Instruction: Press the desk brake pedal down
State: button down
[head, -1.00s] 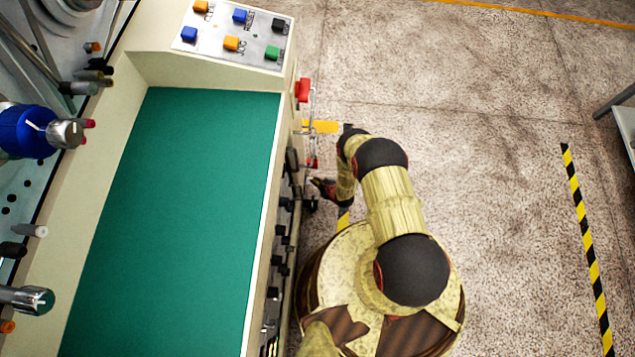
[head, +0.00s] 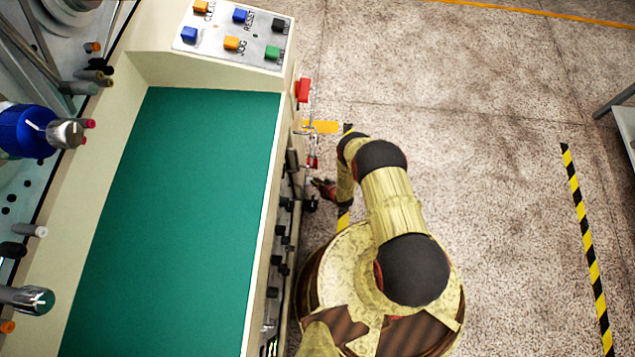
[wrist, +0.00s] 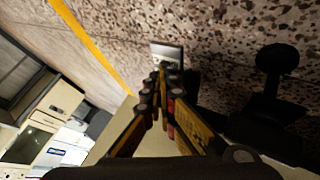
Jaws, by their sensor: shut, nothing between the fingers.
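My gripper (head: 324,188) is beside the right side of the machine desk (head: 180,220) in the head view, low along its side. In the wrist view its two fingers (wrist: 160,70) come together at the tips, shut and empty. A small pale grey plate (wrist: 167,53), which looks like the brake pedal, lies just beyond the fingertips over the speckled floor. I cannot tell whether the tips touch it or whether it is pressed down. I cannot make out the pedal in the head view.
A panel of coloured buttons (head: 234,32) and a red knob (head: 303,89) are at the desk's far end. Black fittings line its right side near my arm. Yellow-black tape (head: 588,245) marks the open floor at right. A grey shelf (head: 622,118) stands at the right edge.

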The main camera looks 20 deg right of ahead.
jog(key=shift+f, duration=0.45)
dwell(0.3)
jog(key=shift+r, duration=0.1)
jog(key=shift+r+p, duration=0.95)
jog(key=shift+r, duration=0.6)
notch_tip(320, 180, up, 5)
jog(key=p, duration=0.3)
dwell(0.4)
